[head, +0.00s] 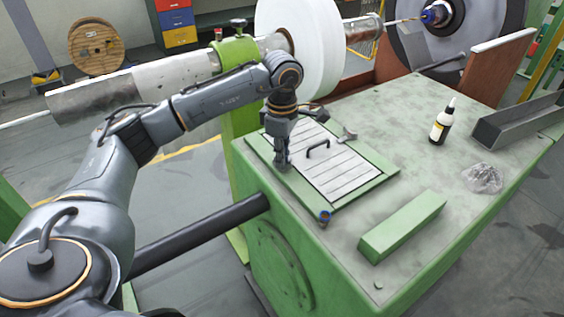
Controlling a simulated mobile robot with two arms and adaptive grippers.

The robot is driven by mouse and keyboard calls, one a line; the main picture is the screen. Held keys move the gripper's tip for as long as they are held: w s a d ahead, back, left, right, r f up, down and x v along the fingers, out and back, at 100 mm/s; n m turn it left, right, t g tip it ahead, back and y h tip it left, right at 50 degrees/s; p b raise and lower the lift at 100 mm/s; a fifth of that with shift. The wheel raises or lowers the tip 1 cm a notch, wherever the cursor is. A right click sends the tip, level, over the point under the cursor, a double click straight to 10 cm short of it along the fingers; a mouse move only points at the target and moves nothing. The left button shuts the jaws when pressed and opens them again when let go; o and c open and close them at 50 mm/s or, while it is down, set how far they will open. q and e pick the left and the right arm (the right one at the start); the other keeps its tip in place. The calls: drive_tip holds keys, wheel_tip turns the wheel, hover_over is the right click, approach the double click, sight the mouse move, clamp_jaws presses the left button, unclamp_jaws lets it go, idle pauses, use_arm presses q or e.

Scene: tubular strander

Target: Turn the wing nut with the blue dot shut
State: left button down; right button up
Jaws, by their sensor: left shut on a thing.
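The hatch cover (335,172), pale and slatted with a black handle (318,147), lies in a green frame on top of the green machine housing. My left gripper (282,162) points down at the cover's left edge. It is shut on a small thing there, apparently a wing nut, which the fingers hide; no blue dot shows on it. A grey wing nut (348,134) stands apart at the cover's far right edge. My right gripper is out of view.
A large pipe (150,82) with a white disc runs behind my left arm. The housing's middle right is clear.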

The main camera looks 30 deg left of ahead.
use_arm(q)
drive_tip(key=m+b, duration=0.1)
drive_tip(key=m, duration=0.2)
drive_tip(key=shift+m, duration=0.3)
drive_tip(key=shift+m+b, duration=0.75)
drive_tip(key=shift+m, duration=0.85)
drive_tip(key=c, duration=1.5)
unclamp_jaws()
wheel_tip(320, 180, up, 12)
